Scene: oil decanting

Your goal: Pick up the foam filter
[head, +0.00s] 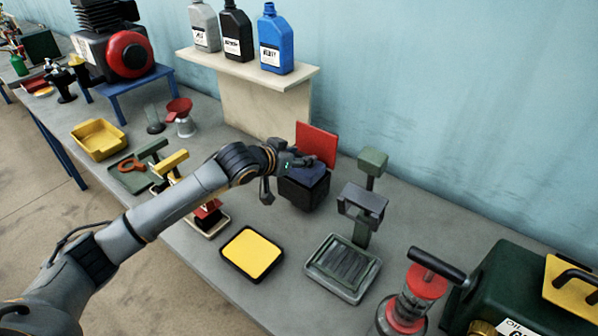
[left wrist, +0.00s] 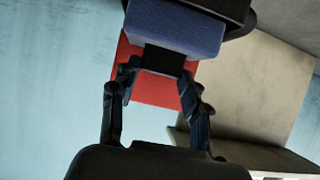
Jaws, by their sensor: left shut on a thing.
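The foam filter (head: 308,174) is a blue block with a black tab on its end. It sits at the top of a black box (head: 303,194) with a raised red lid (head: 317,144). My left gripper (head: 285,168) is at the left side of the box. In the left wrist view, the blue foam (left wrist: 174,28) is close ahead, with its black tab (left wrist: 163,60) between the fingertips of my left gripper (left wrist: 160,80), shut on it. The red lid (left wrist: 155,88) shows behind. Whether the foam is lifted clear of the box is hard to tell. My right gripper is out of view.
A yellow pad in a black tray (head: 252,252) lies in front. A stand with a ribbed tray (head: 343,267) is to the right of the box. A shelf (head: 250,75) with bottles stands behind. A red hand-operated device (head: 415,295) is at lower right.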

